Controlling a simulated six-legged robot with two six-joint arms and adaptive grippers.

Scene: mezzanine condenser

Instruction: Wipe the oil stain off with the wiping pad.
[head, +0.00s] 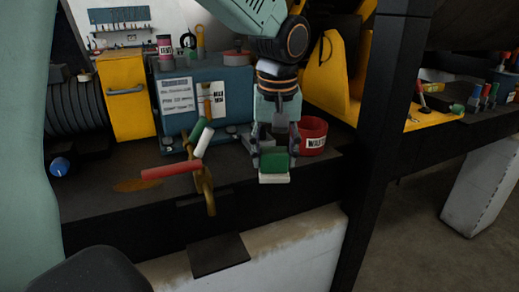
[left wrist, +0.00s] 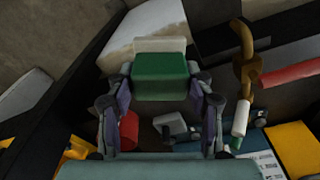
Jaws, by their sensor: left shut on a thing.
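My left gripper (head: 273,158) points down over the dark bench and is shut on the wiping pad (head: 274,178). The pad has a green block on top and a white layer below. It looks held above the bench's front part; the exact gap is unclear. In the left wrist view the pad's green block (left wrist: 160,78) sits between the two fingers. The oil stain (head: 138,185) is a brown-orange patch on the bench, well left of the pad. I do not make out the stain in the left wrist view. My right gripper is not in view.
A brass valve (head: 208,192) with a red lever (head: 172,171) stands between pad and stain; the lever reaches close to the stain. A red waste tub (head: 312,137) is just right of the gripper. A blue box (head: 177,95) stands behind. A black post (head: 385,130) rises at right.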

